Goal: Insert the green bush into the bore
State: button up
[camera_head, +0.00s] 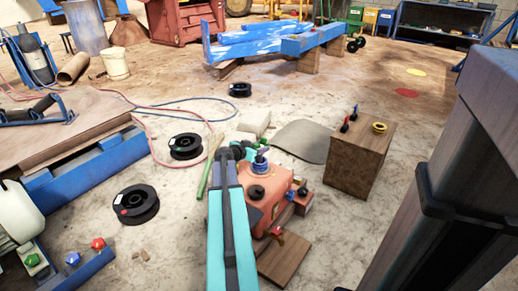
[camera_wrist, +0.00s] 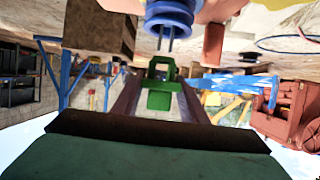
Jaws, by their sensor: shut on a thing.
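My gripper (camera_wrist: 158,84) is shut on the green bush (camera_wrist: 159,99), which shows between its two dark fingers in the wrist view. In the head view my gripper (camera_head: 240,151) is beside the upper end of the orange machine (camera_head: 277,188), and the bush there is hidden or too small to tell. A blue ringed part (camera_head: 260,165) stands upright on the machine. It also shows in the wrist view (camera_wrist: 170,14). A dark round part (camera_head: 257,192) lies nearer on the machine's top; I cannot tell if it is the bore.
A wooden block (camera_head: 360,158) with a yellow ring (camera_head: 379,128) stands to the right. Black spools (camera_head: 136,204) and hoses lie on the floor to the left. A large dark post (camera_head: 455,180) fills the right side. A brown board (camera_head: 284,258) is low in front.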

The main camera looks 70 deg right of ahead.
aim_at(259, 163)
jog(key=shift+f+b, duration=2.9)
jog(key=shift+b, duration=0.45)
dwell(0.9)
jog(key=o, duration=1.3)
jog(key=p+v, duration=0.3)
jog(key=v, duration=1)
jog(key=shift+a+r+p, duration=0.15)
jog(key=shift+a+p, duration=0.2)
jog(key=shift+p, duration=0.05)
jog(key=shift+r, duration=0.1)
